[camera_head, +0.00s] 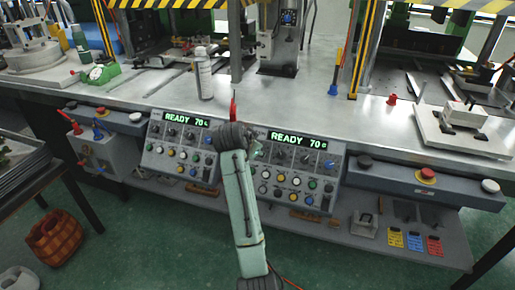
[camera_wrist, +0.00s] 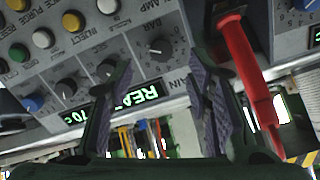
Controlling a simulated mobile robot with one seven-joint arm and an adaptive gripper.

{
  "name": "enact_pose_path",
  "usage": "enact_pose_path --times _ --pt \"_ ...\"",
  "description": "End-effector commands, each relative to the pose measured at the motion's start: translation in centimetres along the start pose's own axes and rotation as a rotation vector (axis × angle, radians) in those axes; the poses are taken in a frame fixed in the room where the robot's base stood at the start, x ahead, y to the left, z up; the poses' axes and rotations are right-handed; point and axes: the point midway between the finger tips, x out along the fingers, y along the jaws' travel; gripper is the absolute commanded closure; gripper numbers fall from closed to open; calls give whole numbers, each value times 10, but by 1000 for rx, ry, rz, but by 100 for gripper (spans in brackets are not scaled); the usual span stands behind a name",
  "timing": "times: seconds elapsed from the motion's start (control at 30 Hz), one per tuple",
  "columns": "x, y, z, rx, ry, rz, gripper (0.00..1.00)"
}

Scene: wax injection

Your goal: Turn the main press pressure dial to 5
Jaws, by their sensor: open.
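The right control panel (camera_head: 317,165) has a lit READY display (camera_head: 299,140) and a row of dials. The wrist view shows it upside down, with a partly hidden label near the display that seems to read MAIN. The dark dial marked BAR (camera_wrist: 160,48) is there, at the end of the dial row nearest the red handle. Its setting is too small to read. My gripper (camera_wrist: 163,70) is open and empty, with its two fingers apart on either side of the BAR dial's line of sight; contact cannot be told. In the head view my arm covers that dial and the fingertips.
A red handle (camera_wrist: 240,65) stands close beside one finger. The left control panel (camera_head: 178,147) is near my arm. Other dials (camera_wrist: 108,68) and several coloured buttons (camera_wrist: 42,39) crowd the panel. A white bottle (camera_head: 203,75) stands on the metal bench above.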

Motion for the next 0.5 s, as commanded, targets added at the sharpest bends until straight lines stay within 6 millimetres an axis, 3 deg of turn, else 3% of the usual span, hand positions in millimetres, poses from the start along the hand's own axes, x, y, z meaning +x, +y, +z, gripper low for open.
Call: enact_pose_path --times 0.2,0.5 --pt "40 0 -1 -3 -2 1 55" --pt "66 -1 0 -3 1 -3 55"
